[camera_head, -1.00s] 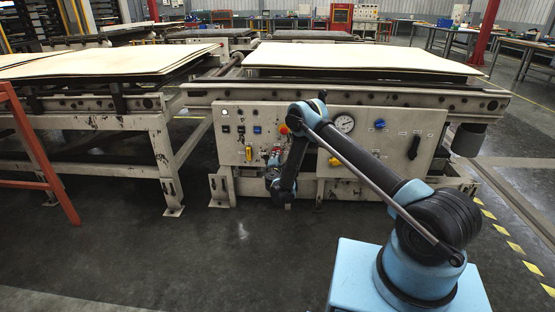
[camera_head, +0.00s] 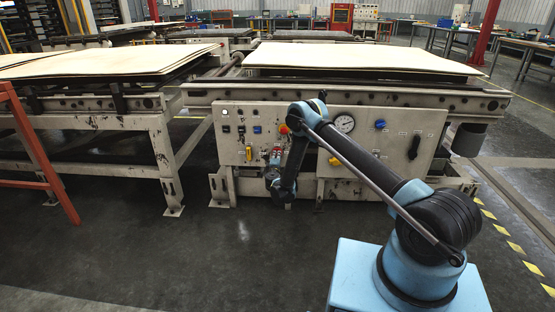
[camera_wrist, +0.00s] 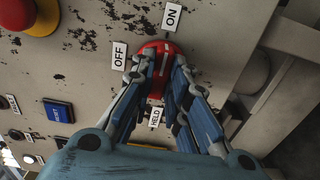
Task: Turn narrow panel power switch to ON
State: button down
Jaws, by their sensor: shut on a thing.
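The red round power switch (camera_wrist: 158,46) is on the beige panel in the wrist view, between an OFF label (camera_wrist: 119,55) on its left and an ON label (camera_wrist: 172,17) above right. A HELD label (camera_wrist: 155,117) shows between my fingers below it. My gripper (camera_wrist: 161,68) is shut on the switch, with one finger on each side. The fingers hide much of the switch, so I cannot tell exactly which label its handle points to.
A red and yellow emergency button (camera_wrist: 35,12) is at the wrist view's upper left. A blue button (camera_wrist: 59,111) is at left. In the head view the panel also bears a gauge (camera_head: 344,123) and a black handle (camera_head: 414,147). The floor (camera_head: 150,265) in front is clear.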

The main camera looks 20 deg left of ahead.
jog(key=shift+f, duration=0.1)
jog(key=c, duration=1.6)
grip_release()
jog(key=shift+o, duration=0.2)
